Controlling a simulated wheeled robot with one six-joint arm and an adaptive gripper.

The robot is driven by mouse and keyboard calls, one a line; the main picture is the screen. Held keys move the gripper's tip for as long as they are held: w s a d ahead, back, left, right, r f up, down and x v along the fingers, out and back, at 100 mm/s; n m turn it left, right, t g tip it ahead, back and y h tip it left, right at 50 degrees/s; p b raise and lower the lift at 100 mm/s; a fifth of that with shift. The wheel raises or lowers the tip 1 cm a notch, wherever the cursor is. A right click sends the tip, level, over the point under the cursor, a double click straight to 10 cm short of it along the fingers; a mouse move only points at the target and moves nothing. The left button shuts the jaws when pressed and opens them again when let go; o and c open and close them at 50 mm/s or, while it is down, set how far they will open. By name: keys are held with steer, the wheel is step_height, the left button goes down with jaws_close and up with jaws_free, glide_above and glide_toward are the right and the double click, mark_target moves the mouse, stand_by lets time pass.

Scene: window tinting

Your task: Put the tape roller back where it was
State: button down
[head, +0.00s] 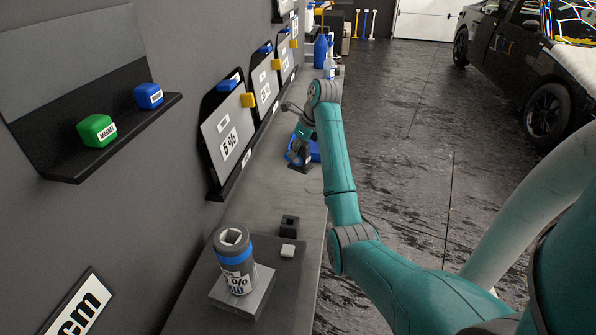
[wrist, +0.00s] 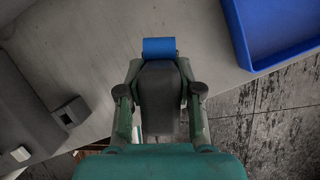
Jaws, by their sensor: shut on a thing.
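The tape roller (wrist: 160,88), a dark grey body with a blue roll at its far end, is between my gripper's fingers (wrist: 160,95) in the wrist view. My gripper is shut on it. The roller is over the grey bench top (wrist: 75,35), apart from the blue tray (wrist: 243,35) on the right. In the head view my gripper (head: 301,140) is over the far part of the bench, beside the blue tray (head: 316,150). The roller is small and partly hidden there, and its height above the bench is hard to tell.
Tint panels (head: 228,140) lean on the wall ledge to the left. Nearer stand a labelled can (head: 236,258), a small black block (head: 289,225) and a white block (head: 287,251). Bottles (head: 321,52) stand at the bench's far end. Bench between is mostly clear.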

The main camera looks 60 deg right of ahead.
mark_target(297, 168)
step_height(297, 168, down, 7)
steer(key=shift+f, duration=0.2)
steer(key=shift+f, duration=0.1)
steer(key=c, duration=0.8)
jaws_free()
steer(key=shift+o, duration=0.2)
